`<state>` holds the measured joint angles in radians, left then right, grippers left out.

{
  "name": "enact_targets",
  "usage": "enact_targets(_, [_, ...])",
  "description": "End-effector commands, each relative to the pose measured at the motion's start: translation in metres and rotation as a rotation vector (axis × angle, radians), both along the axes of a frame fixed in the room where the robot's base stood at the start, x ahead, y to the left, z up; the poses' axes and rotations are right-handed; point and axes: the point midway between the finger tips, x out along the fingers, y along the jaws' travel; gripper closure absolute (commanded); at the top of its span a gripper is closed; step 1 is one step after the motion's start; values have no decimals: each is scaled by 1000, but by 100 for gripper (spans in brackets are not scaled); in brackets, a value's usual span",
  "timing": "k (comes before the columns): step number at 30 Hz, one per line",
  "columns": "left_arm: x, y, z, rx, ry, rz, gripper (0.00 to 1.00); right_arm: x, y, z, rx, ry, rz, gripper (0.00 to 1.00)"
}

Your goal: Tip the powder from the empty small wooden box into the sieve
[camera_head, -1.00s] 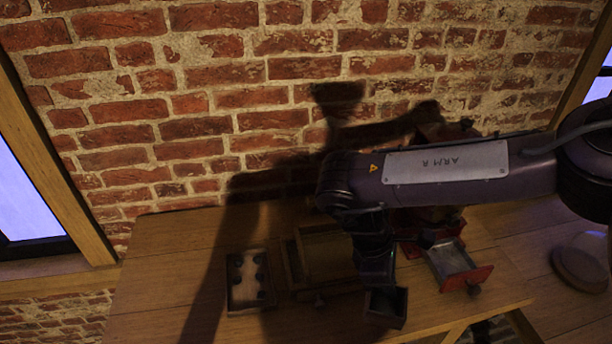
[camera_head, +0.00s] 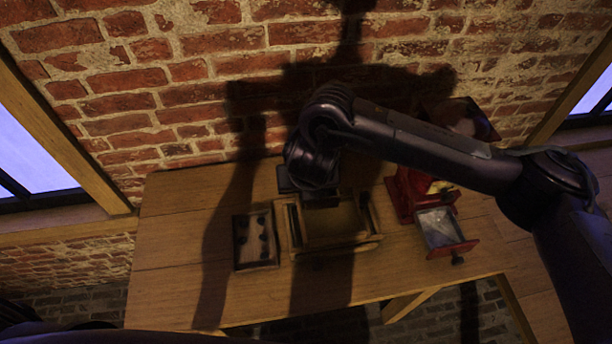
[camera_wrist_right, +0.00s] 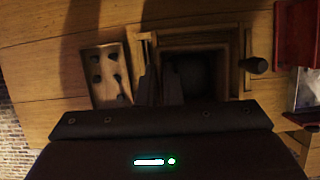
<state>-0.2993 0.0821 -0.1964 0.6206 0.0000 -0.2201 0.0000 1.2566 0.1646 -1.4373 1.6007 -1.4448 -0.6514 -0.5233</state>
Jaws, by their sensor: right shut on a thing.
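My right gripper (camera_wrist_right: 160,84) is shut on the small wooden box (camera_wrist_right: 222,68), gripping it at its left side in the wrist view. The box is dark inside, and I cannot tell whether it holds powder. In the head view the box (camera_head: 321,201) shows under my wrist, over the back part of the wooden frame that looks like the sieve (camera_head: 338,244). The sieve also shows behind the box in the wrist view (camera_wrist_right: 190,31). Whether box and sieve touch is unclear. My left gripper is not in view.
A tray with dark round spots (camera_head: 256,240) lies left of the sieve. A red mill (camera_head: 407,195) with an open drawer (camera_head: 440,229) of pale contents stands to the right. The table (camera_head: 175,240) is bare at left. A brick wall (camera_head: 200,70) rises behind.

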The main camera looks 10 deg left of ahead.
Motion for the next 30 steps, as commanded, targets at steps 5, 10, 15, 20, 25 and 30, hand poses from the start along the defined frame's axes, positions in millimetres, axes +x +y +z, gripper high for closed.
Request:
enact_targets(5, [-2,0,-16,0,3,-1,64,1,-4,-2,98,28,-1,100])
enact_targets(10, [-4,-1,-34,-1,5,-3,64,2,-7,0,245,72,-3,100])
enact_targets(15, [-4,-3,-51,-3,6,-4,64,2,-10,5,399,116,-3,100])
enact_targets(20, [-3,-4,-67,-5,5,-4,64,3,-12,10,553,161,-2,100])
enact_targets(25, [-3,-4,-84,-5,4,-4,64,5,-19,11,691,201,-3,100])
enact_targets(30, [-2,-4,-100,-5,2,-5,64,7,-26,11,841,246,-4,100])
